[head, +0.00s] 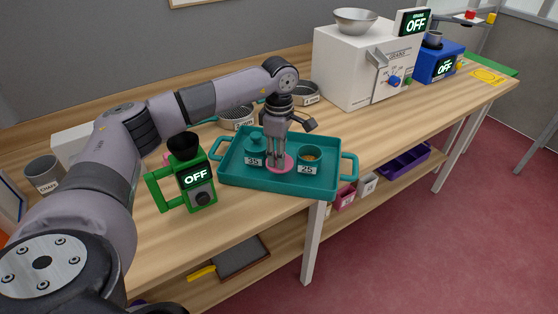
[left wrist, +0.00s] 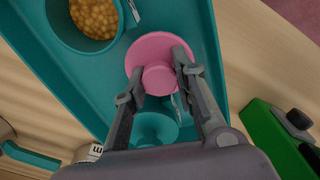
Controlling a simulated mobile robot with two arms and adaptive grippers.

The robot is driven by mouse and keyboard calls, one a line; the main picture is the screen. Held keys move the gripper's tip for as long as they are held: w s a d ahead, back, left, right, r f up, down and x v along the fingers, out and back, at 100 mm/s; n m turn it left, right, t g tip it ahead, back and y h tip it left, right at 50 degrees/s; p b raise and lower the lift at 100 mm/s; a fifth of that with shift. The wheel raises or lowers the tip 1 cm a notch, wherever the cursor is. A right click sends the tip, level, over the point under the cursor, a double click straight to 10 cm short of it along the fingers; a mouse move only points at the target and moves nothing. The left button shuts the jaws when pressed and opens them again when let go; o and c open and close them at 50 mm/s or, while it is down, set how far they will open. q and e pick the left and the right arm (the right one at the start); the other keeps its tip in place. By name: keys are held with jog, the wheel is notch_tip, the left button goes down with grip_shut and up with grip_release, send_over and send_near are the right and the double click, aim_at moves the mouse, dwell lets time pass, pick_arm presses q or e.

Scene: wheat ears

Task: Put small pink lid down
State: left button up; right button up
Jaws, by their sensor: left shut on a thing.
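The small pink lid (head: 288,164) is a round disc with a knob, at the teal tray (head: 232,172) between two teal cups. My left gripper (head: 276,161) points down and is shut on the lid's knob. In the left wrist view the lid (left wrist: 152,49) shows between the fingers (left wrist: 160,74). I cannot tell whether the lid touches the tray floor. The cup labelled 35 (head: 255,146) has a teal knobbed lid on. The cup labelled 25 (head: 309,160) is open and holds yellow grains (left wrist: 95,17). My right gripper is out of view.
A green device reading OFF (head: 203,187) stands just left of the tray. Round sieves (head: 237,119) lie behind it. A white machine (head: 345,70) with a metal bowl (head: 356,20) and a blue device (head: 437,62) stand at the back right. The bench is clear right of the tray.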

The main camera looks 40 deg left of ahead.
pick_arm(q)
notch_tip(320, 180, down, 2)
jog(key=shift+s+f, duration=0.1)
jog(key=shift+f, duration=0.65)
jog(key=o, duration=0.9)
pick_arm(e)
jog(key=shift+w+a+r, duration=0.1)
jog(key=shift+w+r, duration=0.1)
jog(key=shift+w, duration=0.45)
